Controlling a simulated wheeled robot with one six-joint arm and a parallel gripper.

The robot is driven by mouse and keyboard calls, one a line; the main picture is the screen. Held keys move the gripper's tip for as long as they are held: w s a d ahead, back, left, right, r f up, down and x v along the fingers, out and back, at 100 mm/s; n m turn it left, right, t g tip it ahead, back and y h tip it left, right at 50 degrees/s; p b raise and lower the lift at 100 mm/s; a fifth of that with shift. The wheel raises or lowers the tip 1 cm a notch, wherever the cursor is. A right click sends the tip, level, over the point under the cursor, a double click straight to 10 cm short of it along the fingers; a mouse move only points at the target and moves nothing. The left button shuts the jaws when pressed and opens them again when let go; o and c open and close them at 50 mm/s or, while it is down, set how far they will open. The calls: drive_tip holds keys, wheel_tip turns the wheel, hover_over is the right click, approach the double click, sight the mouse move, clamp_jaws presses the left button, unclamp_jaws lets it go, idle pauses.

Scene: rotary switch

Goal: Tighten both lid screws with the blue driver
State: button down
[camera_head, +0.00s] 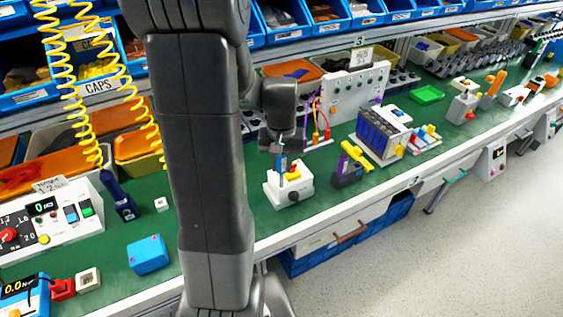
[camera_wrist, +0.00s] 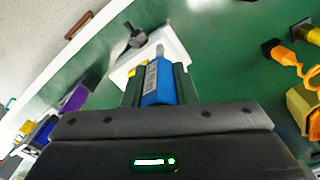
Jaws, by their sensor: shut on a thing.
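My gripper (camera_head: 282,148) is shut on a blue tool with a pale printed label, which looks like the blue driver (camera_wrist: 157,84). Its grey shaft end shows beyond the blue part in the wrist view. The driver is over a white box (camera_head: 290,194) with yellow and red parts on top. Whether its tip touches the box I cannot tell. The white box also shows in the wrist view (camera_wrist: 175,46), with a black knob (camera_wrist: 135,33) beside it. A light blue box (camera_head: 148,256) with small pink dots on top lies at the lower left; screws are not clear.
A dark blue tool (camera_head: 120,200) stands under a yellow coiled cord at the left. A black unit with purple and yellow parts (camera_head: 350,168) is close right of the white box. A rack of blue cells (camera_head: 380,135) stands farther right.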

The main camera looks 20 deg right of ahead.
drive_tip(key=m, duration=0.4)
drive_tip(key=shift+m, duration=0.3)
drive_tip(key=shift+r+p, duration=2.35)
drive_tip(key=shift+r, duration=0.65)
drive_tip(key=shift+w, duration=0.1)
